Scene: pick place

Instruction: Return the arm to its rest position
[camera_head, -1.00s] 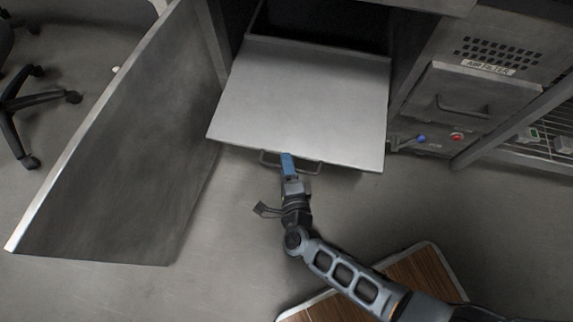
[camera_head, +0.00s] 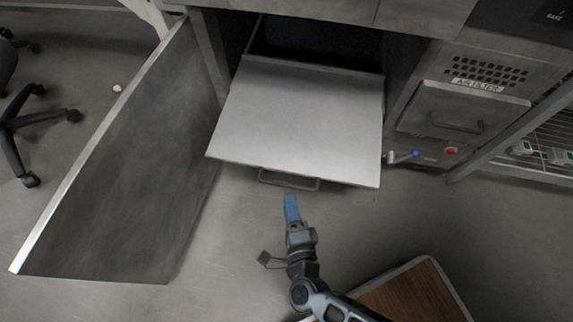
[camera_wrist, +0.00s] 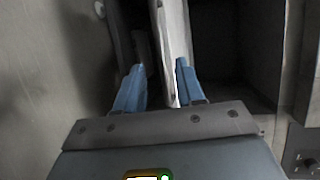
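My gripper (camera_head: 291,207) is in front of the pulled-out metal drawer (camera_head: 300,115), a short way below its handle (camera_head: 288,181) in the head view and apart from it. In the wrist view my gripper (camera_wrist: 158,85) shows two blue fingers with a clear gap between them and nothing held. The edge of the drawer (camera_wrist: 174,45) shows beyond the fingers there. My arm reaches in from the bottom of the head view.
A metal door (camera_head: 120,165) stands open at left. A wood-topped surface (camera_head: 415,295) is at bottom right, beside my arm. An air filter panel (camera_head: 465,110) and a wire rack (camera_head: 545,140) are at right. An office chair (camera_head: 30,120) is far left. Floor is clear around the gripper.

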